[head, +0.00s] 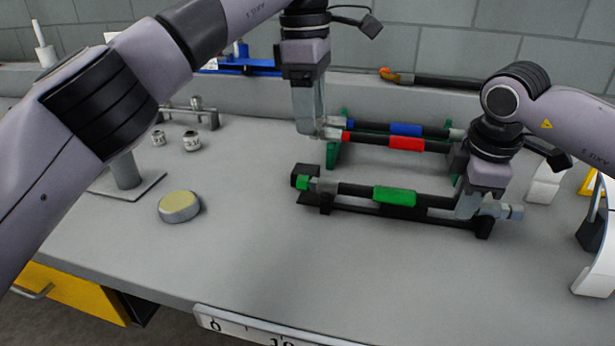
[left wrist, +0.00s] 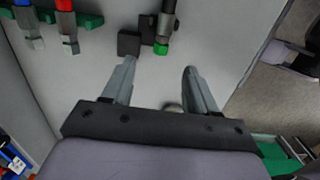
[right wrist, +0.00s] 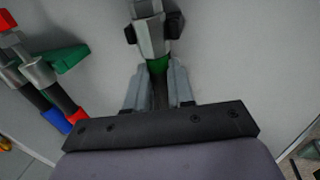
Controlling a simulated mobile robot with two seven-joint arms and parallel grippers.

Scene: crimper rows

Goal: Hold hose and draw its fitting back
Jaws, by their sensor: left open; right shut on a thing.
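The green-banded black hose (head: 358,190) lies in a low black rack (head: 345,208) at the front. Its left end has a grey fitting with a green tip (head: 303,183), also in the left wrist view (left wrist: 161,48). Its right end has a silver hex fitting (head: 503,210), which the right wrist view shows beyond my fingers (right wrist: 150,38). My right gripper (head: 466,208) is shut around the hose beside this right fitting. My left gripper (head: 318,132) is open and empty, its fingers pointing down, behind and above the left end. In the left wrist view its fingertips (left wrist: 145,65) stand apart.
Red-banded (head: 407,143) and blue-banded (head: 406,129) hoses lie on green supports (head: 333,154) behind, close to my left gripper. A round yellow-topped puck (head: 180,206) and small metal fittings (head: 191,140) are at left. The bench front is clear.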

